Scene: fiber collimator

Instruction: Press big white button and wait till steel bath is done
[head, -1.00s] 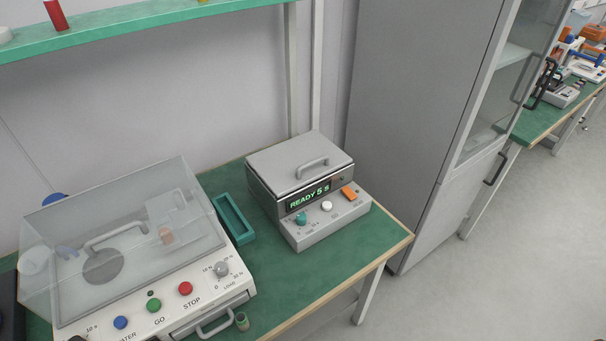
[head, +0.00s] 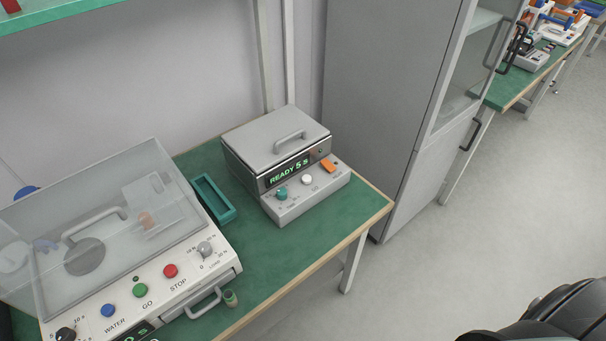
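The steel bath (head: 281,152) is a grey box with a closed, handled lid on the green bench. Its display (head: 289,172) reads "READY 5 S" in green. The big white button (head: 306,179) sits on its front panel, between a teal knob (head: 281,193) and an orange switch (head: 328,166). Nothing touches the button. A dark, rounded part of my own arm shows at the lower right corner. Neither gripper's fingers show in the head view.
A polishing machine with a clear cover (head: 98,232) stands left on the bench (head: 290,243). A teal tray (head: 212,199) lies between the two machines. A grey cabinet (head: 385,110) is to the right. Floor in front is clear.

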